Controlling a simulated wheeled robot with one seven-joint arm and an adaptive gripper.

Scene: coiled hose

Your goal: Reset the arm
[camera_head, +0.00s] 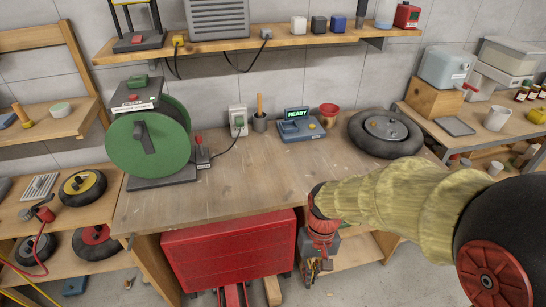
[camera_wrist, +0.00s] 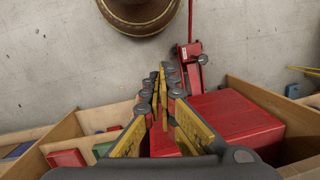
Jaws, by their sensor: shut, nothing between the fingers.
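My arm reaches in from the right in the head view, wrapped in a yellowish ribbed sleeve. My gripper (camera_head: 313,268) hangs at its end, in front of the workbench's front edge and below the level of its top, pointing down. In the wrist view my gripper (camera_wrist: 160,85) shows its two yellow-and-grey fingers brought together at the tips, with nothing held. A large red box (camera_head: 230,250) is under the bench, left of my gripper. What seems to be the same red box (camera_wrist: 235,120) lies beyond the fingers in the wrist view.
Shelves stand left and right. A wooden divided box (camera_wrist: 60,135) is at the wrist view's lower left.

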